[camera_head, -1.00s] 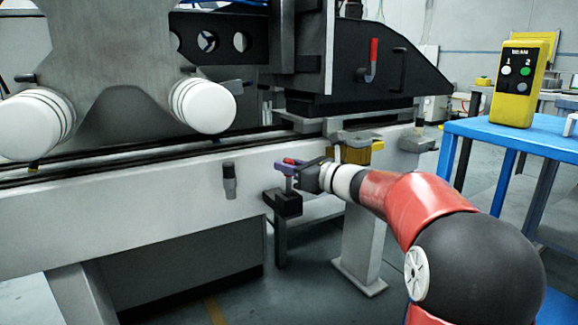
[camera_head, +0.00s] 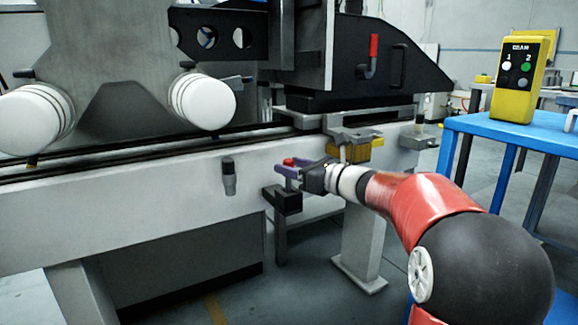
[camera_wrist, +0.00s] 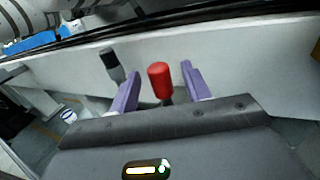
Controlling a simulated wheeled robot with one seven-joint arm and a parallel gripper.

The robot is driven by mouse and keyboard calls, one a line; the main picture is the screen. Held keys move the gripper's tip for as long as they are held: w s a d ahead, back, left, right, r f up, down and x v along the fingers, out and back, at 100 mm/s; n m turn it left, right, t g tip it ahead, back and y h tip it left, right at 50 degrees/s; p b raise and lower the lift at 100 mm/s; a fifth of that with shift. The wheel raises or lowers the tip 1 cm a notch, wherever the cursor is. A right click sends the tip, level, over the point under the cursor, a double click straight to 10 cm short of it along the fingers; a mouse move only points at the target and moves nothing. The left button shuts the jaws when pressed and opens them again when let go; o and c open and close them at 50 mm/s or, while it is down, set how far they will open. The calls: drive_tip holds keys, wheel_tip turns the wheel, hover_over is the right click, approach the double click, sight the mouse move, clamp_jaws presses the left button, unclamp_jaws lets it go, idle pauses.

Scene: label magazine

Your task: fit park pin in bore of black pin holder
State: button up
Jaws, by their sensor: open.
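The park pin shows its red head (camera_head: 289,161) above the black pin holder (camera_head: 288,201) on the side of the machine beam. In the wrist view the red pin (camera_wrist: 160,82) stands between the two purple fingers, with a gap on each side. My gripper (camera_head: 286,173) is open around the pin and does not appear to grip it. The pin's lower part and the bore are hidden by the fingers and the gripper body, so how deep the pin sits cannot be seen.
The long white beam (camera_head: 130,195) runs just behind the gripper, with a dark grey cylindrical fitting (camera_head: 229,177) left of it. A yellow block (camera_head: 363,152) and metal bracket are close above my wrist. A blue table (camera_head: 508,133) with a yellow control box (camera_head: 517,82) stands right.

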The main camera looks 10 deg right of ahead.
drive_tip(key=v, duration=0.6)
drive_tip(key=shift+s, duration=0.15)
drive_tip(key=shift+d, duration=0.1)
drive_tip(key=s+a+f+n+g+h+p, duration=0.2)
drive_tip(key=s+a+n+g+p, duration=0.2)
drive_tip(key=s+a+n, duration=0.4)
drive_tip(key=s+a+f+n+g+h+p, duration=0.1)
drive_tip(key=s+a+n+g+h+p, duration=0.2)
drive_tip(key=s+n, duration=0.45)
drive_tip(key=s+d+f+n+h+p, duration=0.1)
drive_tip(key=s+d+n+h+p, duration=0.1)
drive_tip(key=s+n, duration=0.4)
drive_tip(key=s+d+f+n+g+h+p, duration=0.1)
drive_tip(key=s+d+f+n+h+p, duration=0.1)
drive_tip(key=s+n, duration=0.4)
drive_tip(key=s+d+h+p, duration=0.1)
drive_tip(key=s+d+h, duration=0.1)
drive_tip(key=s, duration=0.2)
drive_tip(key=shift+n, duration=0.35)
drive_tip(key=shift+s+r, duration=0.1)
